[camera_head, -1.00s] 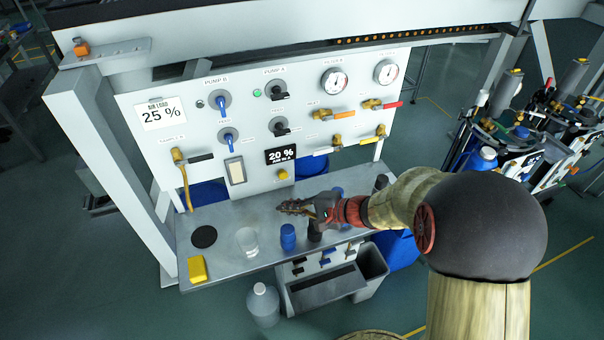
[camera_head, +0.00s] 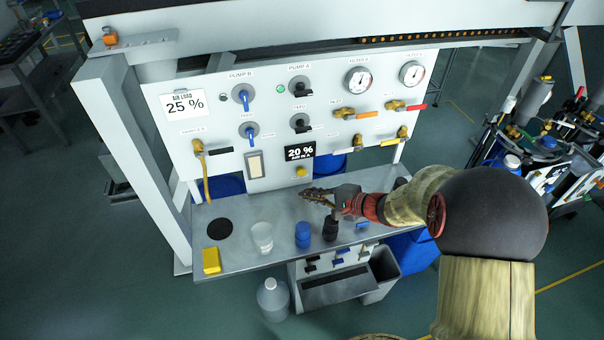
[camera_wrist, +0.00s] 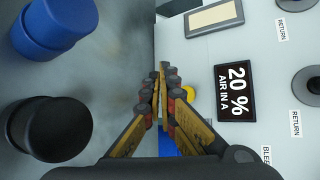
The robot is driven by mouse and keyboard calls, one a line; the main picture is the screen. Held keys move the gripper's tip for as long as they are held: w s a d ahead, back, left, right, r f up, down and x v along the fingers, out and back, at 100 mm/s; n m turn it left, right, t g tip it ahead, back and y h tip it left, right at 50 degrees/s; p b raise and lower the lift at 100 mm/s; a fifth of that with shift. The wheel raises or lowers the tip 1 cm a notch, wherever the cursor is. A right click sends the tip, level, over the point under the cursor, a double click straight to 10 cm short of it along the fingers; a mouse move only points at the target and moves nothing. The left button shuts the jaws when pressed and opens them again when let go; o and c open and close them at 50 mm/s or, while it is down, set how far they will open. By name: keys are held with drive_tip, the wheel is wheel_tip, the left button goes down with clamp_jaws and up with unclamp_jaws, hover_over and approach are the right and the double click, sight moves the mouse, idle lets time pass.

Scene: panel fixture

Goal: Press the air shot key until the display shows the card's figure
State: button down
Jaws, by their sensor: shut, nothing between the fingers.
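The card (camera_head: 186,104) at the panel's upper left reads "AIR LOAD 25 %". The display (camera_head: 299,152) low on the panel reads 20 %; in the wrist view the display (camera_wrist: 236,91) reads "20 % AIR IN A". The yellow key (camera_head: 301,171) is just below the display. In the wrist view the key (camera_wrist: 189,93) is partly hidden behind my fingers. My gripper (camera_head: 305,194) is shut and empty, below the key in the head view. In the wrist view its fingertips (camera_wrist: 163,66) are beside the key; I cannot tell whether they touch it.
A blue-capped jar (camera_head: 303,235), a black-capped jar (camera_head: 330,228), a clear beaker (camera_head: 262,237) and a yellow block (camera_head: 211,261) stand on the steel shelf (camera_head: 235,264). Valves with levers and a pale rectangular plate (camera_head: 255,165) surround the key area.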

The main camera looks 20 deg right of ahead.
sight(301, 171)
drive_tip(key=w+b, duration=0.1)
drive_tip(key=w, duration=0.3)
drive_tip(key=shift+w+f, duration=0.1)
drive_tip(key=shift+f, duration=0.05)
drive_tip(key=shift+w, duration=0.6)
drive_tip(key=shift+w+b, duration=0.15)
drive_tip(key=shift+b, duration=0.15)
idle(0.6)
drive_tip(key=shift+w, duration=0.25)
drive_tip(key=shift+w+b, duration=0.55)
drive_tip(key=shift+w, duration=0.05)
idle(0.9)
drive_tip(key=shift+s, duration=1.05)
drive_tip(key=shift+s, duration=0.1)
